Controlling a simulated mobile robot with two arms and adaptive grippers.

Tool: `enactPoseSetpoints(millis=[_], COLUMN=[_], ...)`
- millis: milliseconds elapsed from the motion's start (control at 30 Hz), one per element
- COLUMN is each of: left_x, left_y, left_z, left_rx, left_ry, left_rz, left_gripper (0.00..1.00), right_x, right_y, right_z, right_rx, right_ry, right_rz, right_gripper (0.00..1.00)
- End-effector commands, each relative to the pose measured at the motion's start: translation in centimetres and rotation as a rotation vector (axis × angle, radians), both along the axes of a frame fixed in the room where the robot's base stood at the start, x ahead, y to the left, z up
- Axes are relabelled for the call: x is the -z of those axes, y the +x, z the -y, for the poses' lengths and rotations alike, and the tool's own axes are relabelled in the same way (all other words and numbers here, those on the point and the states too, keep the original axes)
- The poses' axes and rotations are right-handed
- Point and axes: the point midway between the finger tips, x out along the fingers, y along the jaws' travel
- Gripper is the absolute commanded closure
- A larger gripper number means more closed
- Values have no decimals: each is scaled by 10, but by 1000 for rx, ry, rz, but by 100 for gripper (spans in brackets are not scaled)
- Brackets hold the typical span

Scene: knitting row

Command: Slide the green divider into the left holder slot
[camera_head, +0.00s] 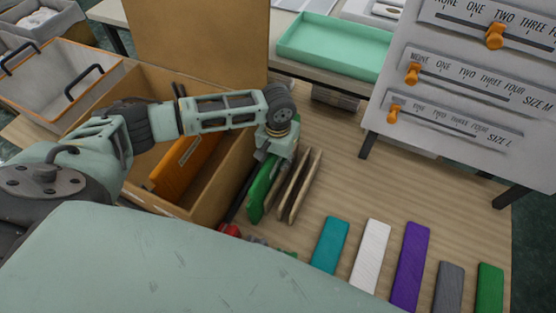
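The green divider (261,191) stands on edge, slightly tilted, just right of the cardboard box and left of the wooden holder panels (293,187). My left gripper (276,148) is at the divider's upper edge and appears shut on it; its fingertips are mostly hidden. The holder shows as thin upright wooden panels with narrow gaps between them. The divider is beside the left panel; its lower edge is partly hidden, and I cannot tell if it sits in the slot. My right gripper is not in view.
An open cardboard box (215,200) with an orange divider (186,165) is at left. Teal, white, purple, grey and green strips lie at front right. A grey board with orange sliders (440,85) and a mint tray (335,42) stand behind. Table right of the holder is clear.

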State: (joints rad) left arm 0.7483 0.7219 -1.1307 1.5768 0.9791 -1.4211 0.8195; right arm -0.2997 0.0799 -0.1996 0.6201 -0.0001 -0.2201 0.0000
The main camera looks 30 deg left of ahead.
Motion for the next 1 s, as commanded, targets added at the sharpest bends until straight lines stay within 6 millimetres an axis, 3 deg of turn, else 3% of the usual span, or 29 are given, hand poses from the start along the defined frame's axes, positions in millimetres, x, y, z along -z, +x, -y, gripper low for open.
enactPoseSetpoints(millis=[267, 433, 800, 1000], left_x=[6, -4, -82, -111], left_y=[-6, -6, -1, -1], left_z=[-2, -1, 0, 1], left_rx=[1, 1, 1, 1], left_ry=[6, 5, 2, 1], left_rz=[-16, -14, 0, 1], left_gripper=[71, 71, 71, 71], right_x=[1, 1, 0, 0], right_y=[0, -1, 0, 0], right_z=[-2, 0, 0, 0], right_rx=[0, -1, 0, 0], right_ry=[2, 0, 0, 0], right_rz=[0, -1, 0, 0], right_gripper=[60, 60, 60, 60])
